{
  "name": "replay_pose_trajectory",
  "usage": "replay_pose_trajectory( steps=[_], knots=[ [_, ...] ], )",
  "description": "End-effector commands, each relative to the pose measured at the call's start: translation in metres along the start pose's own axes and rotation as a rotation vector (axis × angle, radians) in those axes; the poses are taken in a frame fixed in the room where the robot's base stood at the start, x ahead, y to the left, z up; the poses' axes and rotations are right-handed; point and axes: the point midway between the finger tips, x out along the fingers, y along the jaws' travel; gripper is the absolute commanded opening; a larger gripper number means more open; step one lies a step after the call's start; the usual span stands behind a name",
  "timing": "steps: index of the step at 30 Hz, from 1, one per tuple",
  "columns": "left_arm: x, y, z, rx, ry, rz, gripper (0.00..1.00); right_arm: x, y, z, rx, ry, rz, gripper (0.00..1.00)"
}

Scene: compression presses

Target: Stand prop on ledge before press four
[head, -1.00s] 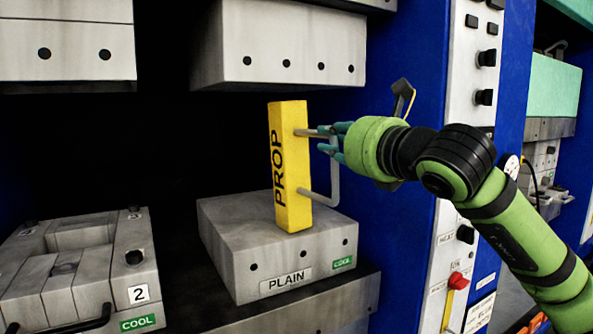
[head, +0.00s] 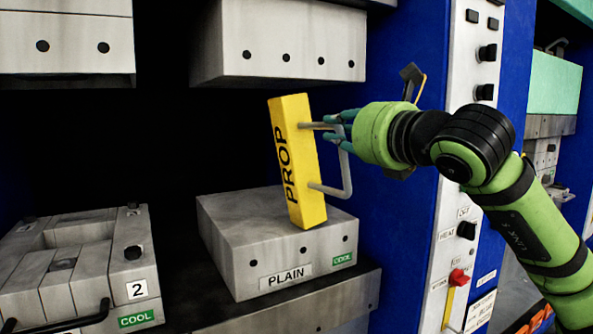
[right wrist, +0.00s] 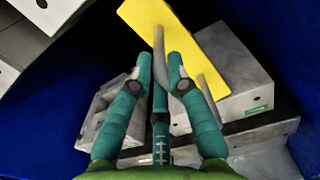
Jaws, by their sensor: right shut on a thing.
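The yellow prop (head: 295,160), marked PROP, has a grey handle on its right side. It tilts, its top leaning left, over the PLAIN block (head: 270,248). Its lower end is at the block's front edge; I cannot tell whether it touches. My right gripper (head: 336,127) is shut on the upper arm of the handle. In the right wrist view the teal fingers (right wrist: 160,75) close around the handle, with the yellow prop (right wrist: 205,55) beyond them. My left gripper is not in view.
A grey upper block (head: 290,40) hangs above the prop. A grey mould marked 2 (head: 130,265) with a black handle sits at the left. The blue press side (head: 395,215) and a control panel (head: 465,120) stand to the right.

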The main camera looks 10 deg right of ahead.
Motion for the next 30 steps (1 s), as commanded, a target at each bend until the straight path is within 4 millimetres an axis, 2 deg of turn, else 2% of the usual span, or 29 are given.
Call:
replay_pose_trajectory(
  steps=[30],
  knots=[
    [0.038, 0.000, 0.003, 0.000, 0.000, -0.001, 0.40, -0.069, 0.000, 0.001, -0.002, -0.009, -0.001, 0.00]
  ],
)
